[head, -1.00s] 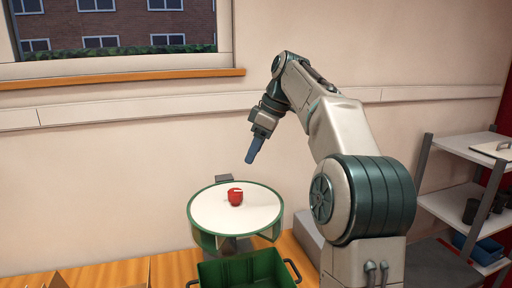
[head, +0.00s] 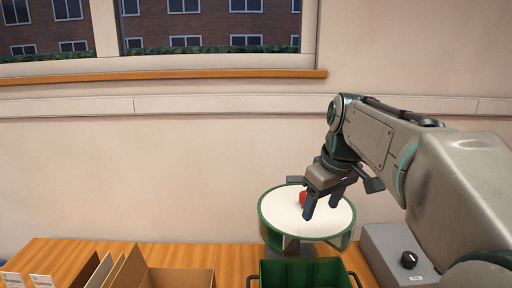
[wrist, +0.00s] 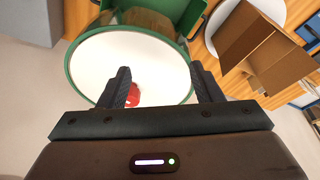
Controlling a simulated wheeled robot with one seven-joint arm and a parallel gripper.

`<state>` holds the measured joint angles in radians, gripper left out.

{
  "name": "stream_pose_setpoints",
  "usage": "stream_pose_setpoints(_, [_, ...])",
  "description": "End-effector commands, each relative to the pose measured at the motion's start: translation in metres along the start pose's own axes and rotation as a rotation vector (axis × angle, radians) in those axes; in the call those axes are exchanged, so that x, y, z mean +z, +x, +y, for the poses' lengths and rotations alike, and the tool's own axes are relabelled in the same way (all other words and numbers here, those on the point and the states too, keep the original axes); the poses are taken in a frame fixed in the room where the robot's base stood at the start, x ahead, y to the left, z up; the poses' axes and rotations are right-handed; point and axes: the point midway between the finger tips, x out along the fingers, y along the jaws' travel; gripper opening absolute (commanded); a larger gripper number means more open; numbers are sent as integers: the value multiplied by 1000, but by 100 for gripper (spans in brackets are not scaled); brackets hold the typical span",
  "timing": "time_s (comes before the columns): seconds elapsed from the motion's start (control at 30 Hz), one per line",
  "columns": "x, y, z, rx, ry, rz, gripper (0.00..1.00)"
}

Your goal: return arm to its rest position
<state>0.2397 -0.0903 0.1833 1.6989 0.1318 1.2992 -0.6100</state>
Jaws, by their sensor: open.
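My gripper (head: 322,205) hangs from the bent arm in the head view, its fingers pointing down in front of the round white-topped table (head: 335,217) with a green rim. In the wrist view my gripper (wrist: 160,88) shows two dark fingers spread apart with nothing held between them. A red object (head: 303,198) sits on the round top, partly hidden behind the fingers in the head view. In the wrist view the red object (wrist: 132,95) is partly covered by the left finger. I cannot tell the height of the fingers above the top.
A green crate (head: 306,274) stands in front of the round table. Open cardboard boxes (head: 180,278) are on the wooden surface (head: 232,258) to the left. A grey box with a black knob (head: 395,255) is at the right.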

Motion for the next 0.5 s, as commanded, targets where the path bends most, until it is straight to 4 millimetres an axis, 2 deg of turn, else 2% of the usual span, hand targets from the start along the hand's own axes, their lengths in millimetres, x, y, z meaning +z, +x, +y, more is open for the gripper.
stream_pose_setpoints(0.1, [35, 14, -22, 42, 101, -2, 59])
stream_pose_setpoints(0.5, [153, 79, -74, 119, 424, 46, 59])
